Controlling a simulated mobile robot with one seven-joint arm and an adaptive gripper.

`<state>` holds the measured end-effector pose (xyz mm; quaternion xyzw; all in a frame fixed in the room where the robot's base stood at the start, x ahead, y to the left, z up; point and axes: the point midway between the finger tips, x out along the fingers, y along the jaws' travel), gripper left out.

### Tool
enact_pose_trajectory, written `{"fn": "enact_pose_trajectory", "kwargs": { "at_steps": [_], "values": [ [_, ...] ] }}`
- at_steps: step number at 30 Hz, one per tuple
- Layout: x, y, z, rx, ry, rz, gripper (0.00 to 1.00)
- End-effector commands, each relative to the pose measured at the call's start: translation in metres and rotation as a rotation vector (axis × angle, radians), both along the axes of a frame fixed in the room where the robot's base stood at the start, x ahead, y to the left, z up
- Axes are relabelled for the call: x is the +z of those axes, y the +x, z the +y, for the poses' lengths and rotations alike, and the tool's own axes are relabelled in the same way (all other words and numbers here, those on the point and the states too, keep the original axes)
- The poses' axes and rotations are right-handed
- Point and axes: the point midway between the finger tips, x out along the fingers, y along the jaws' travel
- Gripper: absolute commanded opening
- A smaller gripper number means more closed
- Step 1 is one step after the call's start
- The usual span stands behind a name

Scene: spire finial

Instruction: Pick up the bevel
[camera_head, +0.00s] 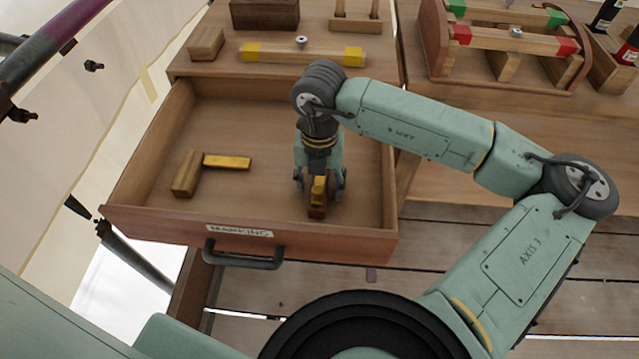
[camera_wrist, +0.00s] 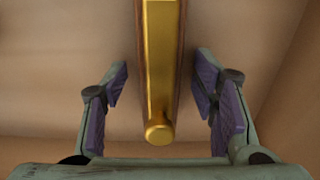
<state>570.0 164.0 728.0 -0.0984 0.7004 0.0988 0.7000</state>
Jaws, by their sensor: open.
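My gripper (camera_head: 319,184) points down into the open drawer, over a narrow wooden tool with a brass-coloured strip, which looks like the bevel (camera_head: 317,210). In the wrist view, the bevel (camera_wrist: 160,62) runs from the top edge to a round brass end between my open fingers (camera_wrist: 160,100). There is a gap on each side, and neither finger touches it. Its far end is cut off by the wrist view, and my gripper partly hides it in the head view. An L-shaped piece (camera_head: 187,174) of wood with a yellow arm lies at the drawer's left.
The drawer (camera_head: 150,222) has a labelled front and a dark handle (camera_head: 243,259). Its walls surround the bevel, with the front wall close by. A yellow-ended bar (camera_head: 300,54) and wooden blocks (camera_head: 206,43) lie on the bench top behind. A wooden rack (camera_head: 433,38) stands at the upper right.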

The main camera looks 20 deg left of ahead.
Motion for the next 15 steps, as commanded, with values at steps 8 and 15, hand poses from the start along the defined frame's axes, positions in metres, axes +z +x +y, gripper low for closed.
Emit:
{"fn": "enact_pose_trajectory", "kwargs": {
  "at_steps": [8, 15],
  "values": [
    [-0.0005, 0.0001, -0.0001, 0.000, 0.000, -0.001, 0.48],
    [-0.0003, 0.0001, -0.0001, 0.000, -0.001, 0.000, 0.32]
  ]
}}
